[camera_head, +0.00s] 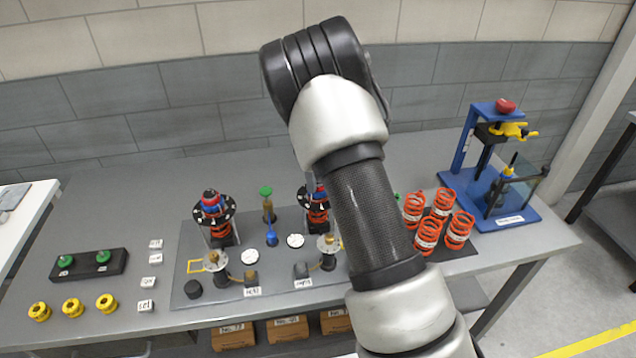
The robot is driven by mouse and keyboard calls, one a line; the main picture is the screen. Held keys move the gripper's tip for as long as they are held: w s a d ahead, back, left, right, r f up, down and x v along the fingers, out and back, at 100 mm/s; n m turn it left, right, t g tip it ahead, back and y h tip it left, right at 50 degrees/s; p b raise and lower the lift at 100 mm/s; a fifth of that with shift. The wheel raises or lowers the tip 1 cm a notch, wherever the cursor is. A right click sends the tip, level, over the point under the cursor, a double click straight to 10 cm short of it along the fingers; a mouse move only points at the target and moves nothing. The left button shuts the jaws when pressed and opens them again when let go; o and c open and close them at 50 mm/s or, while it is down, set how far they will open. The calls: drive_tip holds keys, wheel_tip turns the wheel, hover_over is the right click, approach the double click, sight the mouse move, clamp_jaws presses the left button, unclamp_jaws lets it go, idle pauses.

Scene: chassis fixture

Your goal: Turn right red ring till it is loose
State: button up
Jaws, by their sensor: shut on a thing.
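Two strut assemblies stand on the grey board, each with a black top disc and a red-orange spring. The left assembly (222,232) shows fully, with a red and blue piece (211,200) on top. The right assembly (317,216) is partly covered by my arm. My arm rises from the lower right to a bent joint at the top centre. My gripper is hidden behind the arm, so its hold on anything does not show.
Several loose orange springs (428,235) stand on a dark mat at the right. A blue press (488,165) stands behind them. Yellow rings (72,308) and a black block with green knobs (84,264) lie at the left. Cardboard boxes (288,328) sit below the table.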

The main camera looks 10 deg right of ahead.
drive_tip(key=n, duration=0.7)
drive_tip(key=shift+n+b, duration=0.3)
drive_tip(key=shift+n, duration=0.1)
drive_tip(key=n, duration=0.3)
drive_tip(key=shift+n, duration=0.4)
drive_tip(key=n, duration=0.4)
drive_tip(key=o, duration=0.8)
drive_tip(key=shift+r, duration=0.1)
wheel_tip(320, 180, up, 6)
drive_tip(key=shift+r+p, duration=0.15)
drive_tip(key=shift+p, duration=0.2)
drive_tip(key=shift+r, duration=0.3)
